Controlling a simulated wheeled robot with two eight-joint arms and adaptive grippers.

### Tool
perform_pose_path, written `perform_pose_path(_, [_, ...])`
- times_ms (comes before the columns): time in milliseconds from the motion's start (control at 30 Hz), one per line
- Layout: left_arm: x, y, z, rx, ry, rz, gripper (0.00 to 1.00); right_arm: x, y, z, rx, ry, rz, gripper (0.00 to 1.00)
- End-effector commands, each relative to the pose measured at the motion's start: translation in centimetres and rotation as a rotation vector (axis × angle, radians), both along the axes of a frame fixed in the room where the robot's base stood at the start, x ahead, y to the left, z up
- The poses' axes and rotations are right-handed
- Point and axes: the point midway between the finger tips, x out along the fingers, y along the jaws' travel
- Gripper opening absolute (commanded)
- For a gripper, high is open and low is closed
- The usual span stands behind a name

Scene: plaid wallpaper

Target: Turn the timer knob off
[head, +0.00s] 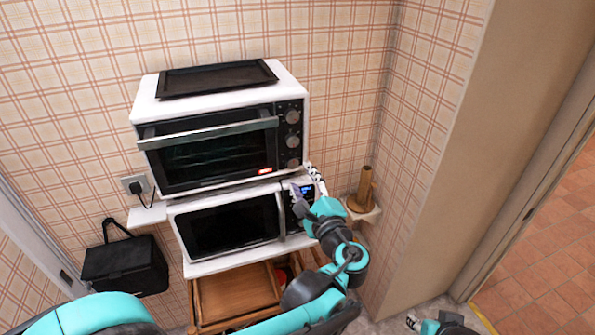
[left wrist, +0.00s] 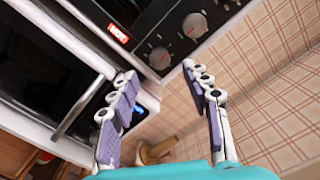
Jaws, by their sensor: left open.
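The white toaster oven (head: 215,130) stands on a microwave, with knobs down the right side of its dark front. The lowest knob (head: 293,163) and the middle knob (head: 292,141) also show in the left wrist view, as a lower knob (left wrist: 160,58) and an upper knob (left wrist: 195,25). I cannot read which is the timer. My left gripper (head: 306,180) is open and empty, just below the lowest knob. In the left wrist view its fingertips (left wrist: 159,72) are spread either side of that knob, apparently apart from it. My right gripper (head: 414,323) barely shows at the bottom edge.
The microwave (head: 230,232) sits directly under the oven, partly behind my left gripper. A black tray (head: 217,78) lies on the oven. A wooden holder (head: 363,190) stands right on a shelf. An open wooden drawer (head: 237,292) is below.

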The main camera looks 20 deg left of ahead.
Motion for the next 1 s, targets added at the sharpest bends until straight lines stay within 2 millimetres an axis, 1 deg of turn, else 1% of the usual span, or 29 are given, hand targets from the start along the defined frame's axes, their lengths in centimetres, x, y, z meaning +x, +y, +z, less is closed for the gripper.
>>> perform_pose_path(33, [-1.0,-0.8,0.0,0.0,0.0,-0.006,0.48,0.0,0.0,0.0,0.0,0.0,0.0,0.4])
perform_pose_path(200, [-3.7,-2.6,0.0,0.0,0.0,-0.004,0.48,0.0,0.0,0.0,0.0,0.0,0.0,0.4])
perform_pose_path(367, [-5.1,-3.5,0.0,0.0,0.0,-0.001,0.48,0.0,0.0,0.0,0.0,0.0,0.0,0.4])
perform_pose_path(500, [-5.4,-3.6,0.0,0.0,0.0,0.001,0.48,0.0,0.0,0.0,0.0,0.0,0.0,0.4])
perform_pose_path(1000, [-5.4,-3.6,0.0,0.0,0.0,0.001,0.48,0.0,0.0,0.0,0.0,0.0,0.0,0.4])
